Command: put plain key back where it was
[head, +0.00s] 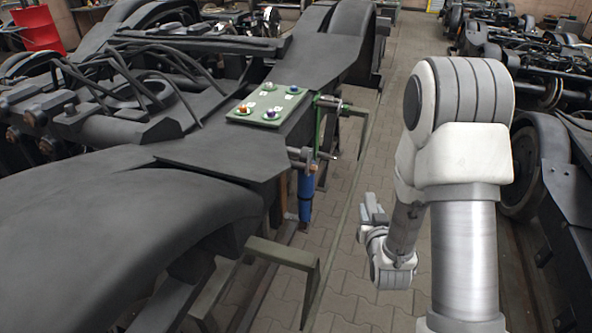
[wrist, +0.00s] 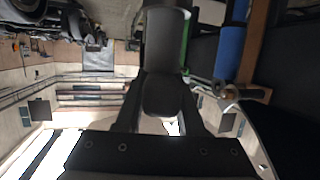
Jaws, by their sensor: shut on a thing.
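My gripper (head: 374,212) hangs over the paved aisle in the head view, right of the bogie and apart from it. In the wrist view my gripper (wrist: 165,82) is shut on a dark, rounded piece (wrist: 163,97), with a wider grey cylinder (wrist: 166,40) beyond it. I take this for the plain key, but its markings cannot be made out. A green tray (head: 250,119) lies on the bogie frame, left of my gripper. The key's former place cannot be told for certain.
A metal fixture (head: 306,156) with a blue cylinder (head: 306,197) below it juts from the bogie's side near the tray. A rail bracket (head: 283,252) stands in front. More bogies (head: 530,165) line the right. The paved aisle (head: 392,120) between is clear.

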